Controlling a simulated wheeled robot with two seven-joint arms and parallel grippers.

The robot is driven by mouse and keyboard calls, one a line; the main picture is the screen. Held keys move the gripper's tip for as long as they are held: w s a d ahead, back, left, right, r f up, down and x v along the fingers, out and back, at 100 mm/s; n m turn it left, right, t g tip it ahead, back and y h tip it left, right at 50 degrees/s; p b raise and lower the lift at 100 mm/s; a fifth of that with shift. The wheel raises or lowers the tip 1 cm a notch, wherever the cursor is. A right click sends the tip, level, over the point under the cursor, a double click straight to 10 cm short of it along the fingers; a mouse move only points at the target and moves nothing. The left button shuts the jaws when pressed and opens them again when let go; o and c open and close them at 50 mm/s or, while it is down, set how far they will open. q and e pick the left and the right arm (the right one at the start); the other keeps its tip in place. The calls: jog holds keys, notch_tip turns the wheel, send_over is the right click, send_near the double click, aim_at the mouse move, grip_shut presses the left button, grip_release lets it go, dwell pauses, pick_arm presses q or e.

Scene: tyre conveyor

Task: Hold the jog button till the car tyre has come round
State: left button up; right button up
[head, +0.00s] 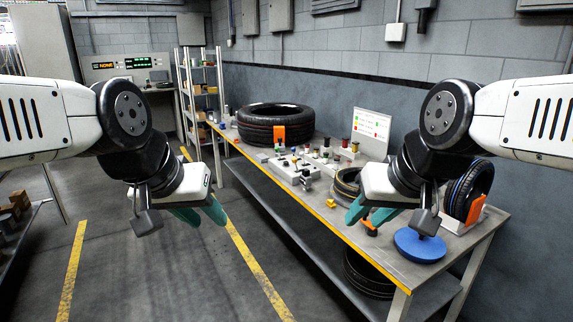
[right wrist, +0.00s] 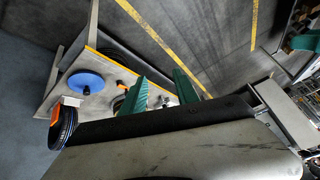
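A large black tyre (head: 262,128) with an orange tag lies flat at the far end of the bench. A smaller tyre (head: 472,190) with a blue stripe stands upright at the near right end; it also shows in the right wrist view (right wrist: 66,124). A third tyre (head: 345,186) lies partly hidden behind my right gripper. A pale control box (head: 297,174) with several small knobs sits mid-bench; I cannot tell which is the jog button. My left gripper (head: 210,221) is open and empty over the floor. My right gripper (head: 362,224) is open and empty by the bench's front edge.
The bench (head: 330,222) has a yellow front edge. A blue disc (head: 420,246) lies at its near end. A white sign board (head: 371,132) stands at the back. Another tyre (head: 368,272) is on the lower shelf. The floor left of the bench is clear.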

grip_shut()
dwell(1.7)
